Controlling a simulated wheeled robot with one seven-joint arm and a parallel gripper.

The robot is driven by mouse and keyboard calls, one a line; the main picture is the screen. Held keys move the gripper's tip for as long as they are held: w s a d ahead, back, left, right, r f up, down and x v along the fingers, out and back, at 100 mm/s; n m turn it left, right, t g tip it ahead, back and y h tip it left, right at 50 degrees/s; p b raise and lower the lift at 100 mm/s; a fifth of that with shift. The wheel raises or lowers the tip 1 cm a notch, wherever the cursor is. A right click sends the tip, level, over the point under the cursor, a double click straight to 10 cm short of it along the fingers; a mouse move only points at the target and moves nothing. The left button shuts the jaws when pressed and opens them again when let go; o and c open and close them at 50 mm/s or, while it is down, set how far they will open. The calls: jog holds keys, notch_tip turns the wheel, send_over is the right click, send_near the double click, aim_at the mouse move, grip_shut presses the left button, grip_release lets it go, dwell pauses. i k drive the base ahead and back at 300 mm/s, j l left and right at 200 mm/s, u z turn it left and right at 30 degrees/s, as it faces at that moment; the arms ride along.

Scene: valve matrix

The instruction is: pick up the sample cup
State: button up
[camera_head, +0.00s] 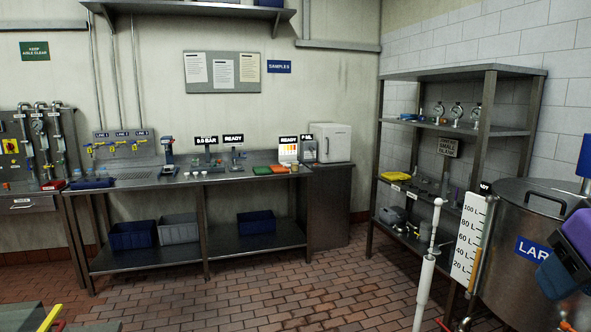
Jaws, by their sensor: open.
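Several small items stand on the steel bench (190,179) at the back wall. My gripper (563,278) is at the right edge, partly cut off, in front of the large steel tank. It is open, far from the bench, with nothing seen in it.
The steel tank (510,240) with a litre scale (470,238) and a white upright pipe (425,285) stand at the right front. A shelf rack (488,110) is behind them. Bins (132,236) sit under the bench. The tiled floor (300,300) before the bench is clear.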

aim_at(294, 164)
jog(key=i, duration=4.55)
jog(key=i+l, duration=0.15)
jog(key=i, duration=0.4)
jog(key=i+l, duration=0.1)
jog(key=i, duration=0.45)
jog(key=i+l+u, duration=0.1)
jog(key=i, duration=0.5)
jog(key=i+l+u, duration=0.1)
jog(key=u, duration=0.5)
jog(key=i, duration=0.1)
